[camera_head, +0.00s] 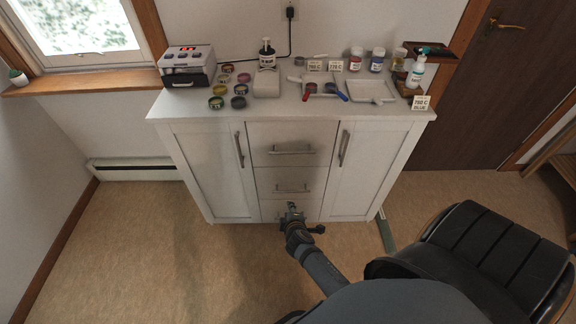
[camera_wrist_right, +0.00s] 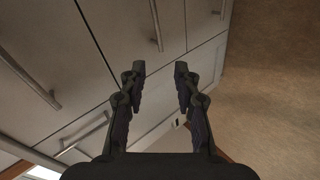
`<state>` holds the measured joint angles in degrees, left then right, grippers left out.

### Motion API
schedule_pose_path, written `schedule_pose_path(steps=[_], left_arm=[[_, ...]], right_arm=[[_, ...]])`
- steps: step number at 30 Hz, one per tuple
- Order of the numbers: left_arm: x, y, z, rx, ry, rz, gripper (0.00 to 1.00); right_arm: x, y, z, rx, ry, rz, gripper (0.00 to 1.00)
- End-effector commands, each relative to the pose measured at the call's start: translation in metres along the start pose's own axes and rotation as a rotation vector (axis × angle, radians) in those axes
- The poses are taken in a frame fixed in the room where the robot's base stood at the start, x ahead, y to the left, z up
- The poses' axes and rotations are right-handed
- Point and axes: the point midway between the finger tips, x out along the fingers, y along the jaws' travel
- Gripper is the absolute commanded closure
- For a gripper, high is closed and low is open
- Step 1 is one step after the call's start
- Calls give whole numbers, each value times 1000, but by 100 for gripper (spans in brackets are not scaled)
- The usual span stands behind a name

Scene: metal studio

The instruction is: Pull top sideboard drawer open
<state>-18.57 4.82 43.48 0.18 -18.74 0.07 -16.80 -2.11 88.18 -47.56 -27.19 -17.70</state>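The white sideboard (camera_head: 205,160) stands against the wall, with a column of drawers between two doors. The top drawer (camera_head: 270,136) looks shut, with a horizontal bar handle (camera_head: 291,150). My right gripper (camera_head: 291,207) is low in front of the bottom drawer, below the top drawer's handle, and partly hides that drawer. In the right wrist view my right gripper (camera_wrist_right: 160,72) is open, with nothing between its fingers. That view is turned on its side; a bar handle (camera_wrist_right: 155,25) lies beyond the fingertips, and what seems the top drawer handle (camera_wrist_right: 30,82) is at left. My left gripper is not in view.
The middle drawer handle (camera_head: 291,189) is just above my gripper. Bottles, jars, white trays (camera_head: 370,90) and a boxy device (camera_head: 187,66) crowd the sideboard top. A black chair (camera_head: 480,255) stands at lower right. The floor (camera_head: 140,240) at left is clear.

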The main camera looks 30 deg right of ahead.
Motion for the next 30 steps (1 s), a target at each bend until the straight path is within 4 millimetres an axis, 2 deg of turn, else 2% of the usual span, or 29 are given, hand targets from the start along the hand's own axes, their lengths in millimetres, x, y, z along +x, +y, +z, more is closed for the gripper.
schedule_pose_path(steps=[1,3,6,8,12,16,24,30], left_arm=[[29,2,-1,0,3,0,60],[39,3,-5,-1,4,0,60],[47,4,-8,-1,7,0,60],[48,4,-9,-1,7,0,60],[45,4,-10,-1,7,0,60],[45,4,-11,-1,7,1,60],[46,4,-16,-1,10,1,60],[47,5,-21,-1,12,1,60]], right_arm=[[5,31,-12,-58,5,116,68],[-8,83,-23,-130,-13,253,68],[-29,132,-29,-189,-46,383,68],[-38,149,-30,-206,-61,424,68],[-45,161,-32,-217,-70,448,68],[-35,166,-32,-219,-67,449,68],[17,189,-31,-218,-68,448,68],[43,202,-30,-216,-67,446,68]])
